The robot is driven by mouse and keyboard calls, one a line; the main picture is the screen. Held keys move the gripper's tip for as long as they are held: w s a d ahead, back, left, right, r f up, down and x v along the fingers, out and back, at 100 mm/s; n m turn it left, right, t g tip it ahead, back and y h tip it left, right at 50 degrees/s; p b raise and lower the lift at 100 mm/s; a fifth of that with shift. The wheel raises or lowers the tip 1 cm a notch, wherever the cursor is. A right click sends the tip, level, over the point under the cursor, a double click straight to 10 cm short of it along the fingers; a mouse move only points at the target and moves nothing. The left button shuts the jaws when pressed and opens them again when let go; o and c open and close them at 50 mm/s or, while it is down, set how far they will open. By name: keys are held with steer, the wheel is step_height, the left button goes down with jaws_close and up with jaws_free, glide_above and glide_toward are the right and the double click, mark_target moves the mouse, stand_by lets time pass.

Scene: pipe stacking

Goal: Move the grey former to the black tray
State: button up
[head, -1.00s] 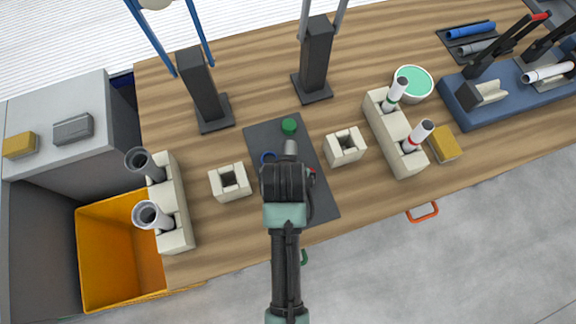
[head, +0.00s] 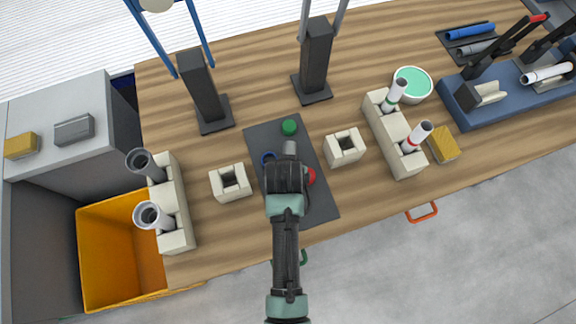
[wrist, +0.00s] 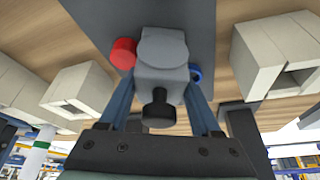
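A grey piece that seems to be the grey former (wrist: 160,48), blocky with a rounded top, stands on a dark mat in the wrist view. In the head view its grey end (head: 290,147) shows just beyond my gripper (head: 288,163); the rest is hidden. A black knob is at its near side. My gripper's fingers (wrist: 160,90) flank it left and right; whether they press on it I cannot tell. A black tray (head: 443,36) lies at the back right with a blue roll (head: 470,30) and a grey roll (head: 482,46) in it.
The dark mat (head: 322,205) also bears a red cap (head: 311,176), a green cap (head: 289,126) and a blue ring (head: 267,157). Cream blocks (head: 230,182) (head: 345,147) stand on both sides. Two black posts (head: 205,90) (head: 316,55) rise behind. The blue fixture (head: 515,98) stands right.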

jaws_close()
steer(key=shift+r, duration=0.15)
